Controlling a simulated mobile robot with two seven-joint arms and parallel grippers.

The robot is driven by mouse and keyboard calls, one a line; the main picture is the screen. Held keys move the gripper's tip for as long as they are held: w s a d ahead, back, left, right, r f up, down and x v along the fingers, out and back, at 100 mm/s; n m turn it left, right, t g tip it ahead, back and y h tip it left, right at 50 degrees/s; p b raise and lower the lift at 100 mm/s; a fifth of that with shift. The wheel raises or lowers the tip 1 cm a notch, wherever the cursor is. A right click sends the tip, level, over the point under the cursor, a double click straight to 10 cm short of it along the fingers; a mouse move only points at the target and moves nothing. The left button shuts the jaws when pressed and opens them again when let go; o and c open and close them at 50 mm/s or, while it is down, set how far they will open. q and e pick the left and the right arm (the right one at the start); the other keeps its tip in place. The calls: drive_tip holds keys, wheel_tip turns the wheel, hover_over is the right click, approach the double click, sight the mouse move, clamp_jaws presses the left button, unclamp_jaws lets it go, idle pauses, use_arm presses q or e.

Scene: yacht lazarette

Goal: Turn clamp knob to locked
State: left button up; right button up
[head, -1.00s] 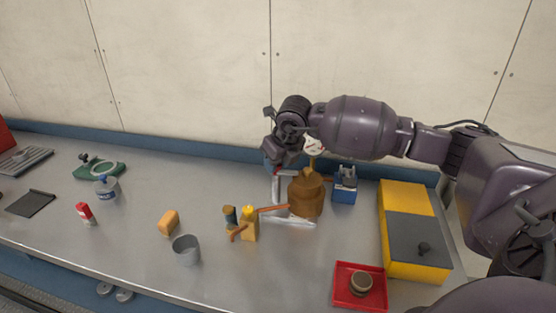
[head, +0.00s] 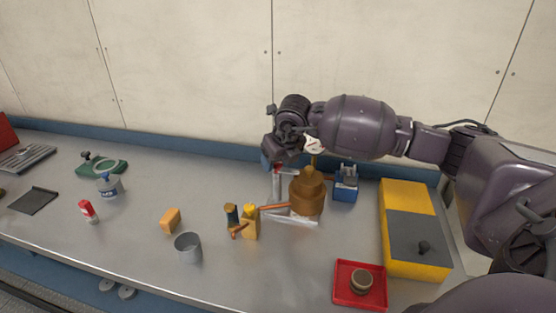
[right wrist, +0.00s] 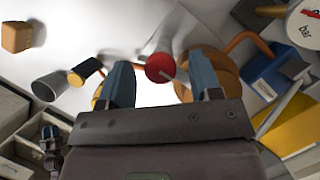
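A red round knob (right wrist: 160,67) on a pale metal stem shows in the right wrist view. I take it to be the clamp knob, but I cannot read its lock position. My right gripper (right wrist: 162,82) is open, with one blue finger on each side of the knob and no visible grip on it. In the head view my right gripper (head: 277,160) hangs over a pale metal frame (head: 292,217), beside a brown domed body (head: 307,194) with copper pipes. The gripper and arm partly hide the knob area there. My left gripper is not in view.
A white gauge (right wrist: 305,25) and blue holder (head: 345,185) are close on the right. A yellow box with grey lid (head: 417,240) and red tray (head: 343,296) lie further right. A grey cup (head: 188,248) and orange block (head: 171,220) stand left.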

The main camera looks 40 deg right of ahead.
drive_tip(key=shift+s+r, duration=0.2)
drive_tip(key=shift+r, duration=0.4)
drive_tip(key=v, duration=0.9)
drive_tip(key=shift+r+p, duration=0.25)
drive_tip(key=shift+p, duration=0.2)
drive_tip(key=shift+s, duration=0.15)
